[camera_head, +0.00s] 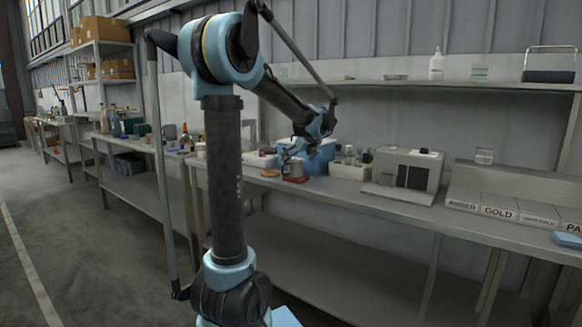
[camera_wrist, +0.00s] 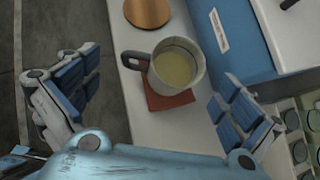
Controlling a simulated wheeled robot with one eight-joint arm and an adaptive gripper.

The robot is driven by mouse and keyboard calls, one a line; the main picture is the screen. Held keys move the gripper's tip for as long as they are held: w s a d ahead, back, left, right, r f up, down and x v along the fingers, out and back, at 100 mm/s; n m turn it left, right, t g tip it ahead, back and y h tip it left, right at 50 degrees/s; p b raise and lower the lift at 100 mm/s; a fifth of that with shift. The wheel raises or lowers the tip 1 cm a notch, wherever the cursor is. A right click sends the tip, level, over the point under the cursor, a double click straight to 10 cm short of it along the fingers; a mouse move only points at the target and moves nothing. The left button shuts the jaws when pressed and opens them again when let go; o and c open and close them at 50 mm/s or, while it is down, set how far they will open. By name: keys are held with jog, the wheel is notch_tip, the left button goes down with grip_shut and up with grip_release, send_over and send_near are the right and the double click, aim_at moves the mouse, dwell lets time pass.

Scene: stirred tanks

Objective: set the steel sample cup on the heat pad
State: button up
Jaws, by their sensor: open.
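The grey steel sample cup (camera_wrist: 193,82) has a dark handle on its left and pale yellowish contents inside. It appears to stand upright on a square reddish-brown pad (camera_wrist: 158,98), which I take as the heat pad; the cup hides much of it. In the head view the cup (camera_head: 295,168) shows small, above the pad (camera_head: 296,180) on the bench. My gripper (camera_wrist: 158,88) is open, its blue-padded fingers wide apart on either side of the cup, with gaps and no visible contact. In the head view my gripper (camera_head: 292,153) is just above the cup.
A round copper-brown disc (camera_wrist: 147,12) lies beside the cup. A blue box (camera_head: 318,158) stands close behind it. A bin of bottles (camera_head: 349,168) and a grey instrument (camera_head: 407,172) are to the right. The bench's front edge (camera_head: 355,205) is near.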

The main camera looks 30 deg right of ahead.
jog(key=v, duration=0.6)
jog(key=s+a+f+n+g+y, duration=0.1)
jog(key=s+a+f+n, duration=0.15)
jog(key=a+n, duration=0.6)
jog(key=s+a+f+n+g, duration=0.1)
jog(key=a+f+n+g, duration=0.2)
jog(key=a, duration=1)
jog(key=s+a+f+n+y, duration=0.1)
jog(key=a+f+n, duration=0.4)
jog(key=a, duration=0.6)
jog(key=s+a+f+n+g+h, duration=0.1)
jog(key=s+a+f+n, duration=0.5)
jog(key=s+n, duration=0.3)
jog(key=s+a+f+n+g+h, duration=0.1)
jog(key=s+a+f+n, duration=0.5)
jog(key=s+f+n, duration=0.2)
jog(key=s+n, duration=0.1)
jog(key=n, duration=0.1)
jog(key=shift+a+f+n+g, duration=0.3)
jog(key=shift+f+n+g, duration=0.05)
jog(key=shift+g, duration=0.05)
